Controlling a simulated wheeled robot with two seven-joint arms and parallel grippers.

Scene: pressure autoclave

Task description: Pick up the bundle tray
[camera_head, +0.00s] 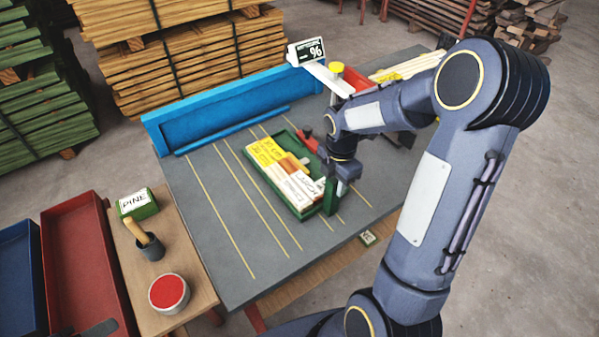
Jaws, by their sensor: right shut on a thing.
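The bundle tray (258,170) is a shallow green tray on the grey table, near its middle. It holds yellow-labelled and pale, red-lettered wood bundles side by side. My right arm comes in from the right, and my right gripper (331,192) points down at the tray's right end. It is shut on the tray's edge there. The gripper and wrist hide part of that end. I cannot tell whether the tray is lifted off the table. My left gripper is not in view.
A blue fence (230,105) runs along the table's back edge. A percent display (307,52) stands behind. At left, a side bench holds a PINE-labelled green block (137,204), a brush cup (150,247) and a red-topped tin (169,293). The table's left part is clear.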

